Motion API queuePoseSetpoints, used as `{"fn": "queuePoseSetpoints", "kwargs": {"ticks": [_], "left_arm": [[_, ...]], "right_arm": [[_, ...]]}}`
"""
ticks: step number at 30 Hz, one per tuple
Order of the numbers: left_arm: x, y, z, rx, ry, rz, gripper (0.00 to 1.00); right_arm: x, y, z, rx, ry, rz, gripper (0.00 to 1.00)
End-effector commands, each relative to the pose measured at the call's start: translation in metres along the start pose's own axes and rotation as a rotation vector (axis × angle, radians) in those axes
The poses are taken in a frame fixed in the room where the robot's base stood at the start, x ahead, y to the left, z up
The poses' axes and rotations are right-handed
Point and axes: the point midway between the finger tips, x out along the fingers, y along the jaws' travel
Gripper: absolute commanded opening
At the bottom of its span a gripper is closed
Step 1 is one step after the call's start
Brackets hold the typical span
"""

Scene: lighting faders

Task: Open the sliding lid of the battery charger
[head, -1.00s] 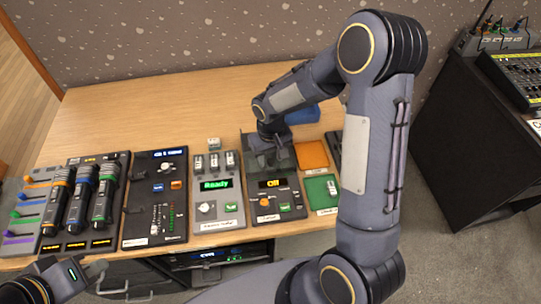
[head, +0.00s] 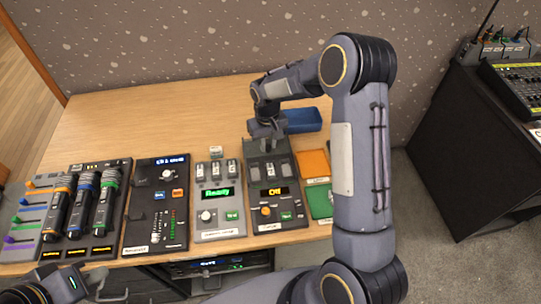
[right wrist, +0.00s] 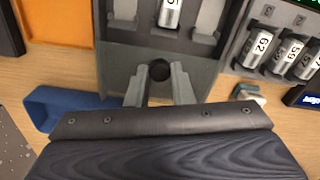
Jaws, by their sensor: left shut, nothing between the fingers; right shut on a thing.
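The battery charger (head: 291,205) with the amber display stands on the table; its battery bay (head: 268,171) is uncovered. Its grey sliding lid (right wrist: 117,75) is slid back toward the rear. A silver battery (right wrist: 170,13) shows in the bay in the right wrist view. My right gripper (right wrist: 160,75) is shut on the dark round knob (right wrist: 160,69) of the lid; in the head view it (head: 265,132) is at the charger's back end, with the fingertips partly hidden. My left gripper (head: 97,282) is shut and empty at the lower left, away from the charger.
A similar unit (head: 219,212) with a green "Ready" display and several batteries is just left. An orange tray (head: 313,163) and a green tray (head: 319,201) are to the right. A blue bin (head: 304,120) stands behind, close to my right gripper. The back left table is clear.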

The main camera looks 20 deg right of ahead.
Motion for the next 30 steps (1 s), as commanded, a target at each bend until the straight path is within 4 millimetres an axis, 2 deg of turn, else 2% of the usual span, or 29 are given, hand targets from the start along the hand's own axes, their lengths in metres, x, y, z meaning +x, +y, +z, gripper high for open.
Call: {"fn": "queuePoseSetpoints", "kwargs": {"ticks": [3,12,13,18,26,30], "left_arm": [[0.000,0.000,0.000,0.000,0.000,0.000,0.00],[0.000,0.000,0.000,0.000,0.000,0.000,0.00],[0.000,0.000,0.000,0.000,0.000,0.000,0.00],[0.000,0.000,0.000,0.000,0.000,0.000,0.00],[0.000,0.000,0.000,0.000,0.000,0.000,0.00],[0.002,-0.001,0.001,0.000,0.000,0.000,0.00]], "right_arm": [[0.000,0.002,-0.010,0.000,0.002,-0.002,0.00],[-0.001,0.003,-0.011,-0.001,0.003,-0.002,0.00],[-0.001,0.003,-0.011,-0.001,0.003,-0.002,0.23],[-0.001,0.003,-0.011,-0.001,0.002,-0.002,0.43],[-0.001,0.003,-0.011,-0.001,0.002,-0.001,0.43],[-0.014,0.003,-0.012,0.000,0.005,-0.001,0.43]]}}
